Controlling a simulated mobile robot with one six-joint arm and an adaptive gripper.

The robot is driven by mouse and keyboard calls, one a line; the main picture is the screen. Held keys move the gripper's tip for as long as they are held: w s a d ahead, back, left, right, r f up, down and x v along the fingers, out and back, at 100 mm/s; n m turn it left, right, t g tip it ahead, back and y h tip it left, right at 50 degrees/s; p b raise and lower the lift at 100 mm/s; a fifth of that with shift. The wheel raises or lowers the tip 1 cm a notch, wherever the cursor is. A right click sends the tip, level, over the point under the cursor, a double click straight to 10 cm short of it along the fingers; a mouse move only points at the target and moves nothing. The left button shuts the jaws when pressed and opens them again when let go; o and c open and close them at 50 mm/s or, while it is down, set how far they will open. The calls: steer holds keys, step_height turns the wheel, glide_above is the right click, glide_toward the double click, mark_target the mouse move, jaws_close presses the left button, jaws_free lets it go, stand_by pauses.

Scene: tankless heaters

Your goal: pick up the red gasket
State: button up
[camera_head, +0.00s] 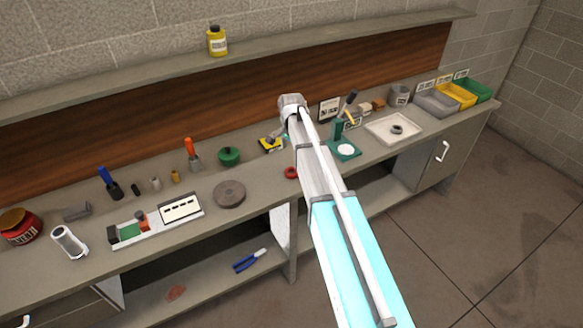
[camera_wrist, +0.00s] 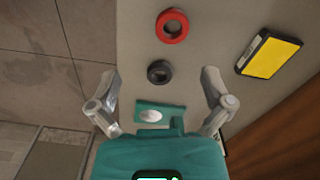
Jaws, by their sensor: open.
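The red gasket (camera_wrist: 172,26) is a thick red ring lying flat on the bench top, at the top of the wrist view. In the head view the red gasket (camera_head: 291,172) lies just left of my arm. My gripper (camera_wrist: 161,77) is open, with its fingers wide apart on either side in the wrist view. A black ring (camera_wrist: 159,72) shows between the fingers, and the red gasket is beyond the fingertips. I see nothing held.
A green stand with a white disc (camera_head: 345,150) is right of my arm; it also shows in the wrist view (camera_wrist: 144,106). A yellow-faced block (camera_wrist: 270,56) lies near the wooden back panel. A grey disc (camera_head: 229,194) lies left of the gasket.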

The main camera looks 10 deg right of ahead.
steer(key=shift+w+r+m, duration=0.25)
steer(key=shift+w+m, duration=0.05)
steer(key=shift+w, duration=0.3)
steer(key=shift+w+r+m, duration=0.2)
steer(key=shift+w+m, duration=0.1)
steer(key=shift+w, duration=0.25)
steer(key=shift+f, duration=0.15)
steer(key=b, duration=0.8)
glide_above(291, 171)
step_height(291, 171, down, 8)
steer(key=shift+s+a+f, duration=0.1)
steer(key=shift+a+f, duration=0.05)
steer(key=shift+f, duration=0.05)
steer(key=shift+f+b, duration=0.1)
steer(key=shift+b, duration=0.2)
steer(key=shift+d+f+b, duration=0.2)
steer(key=shift+f+b, duration=2.25)
steer(key=shift+f, duration=0.05)
steer(key=c, duration=1)
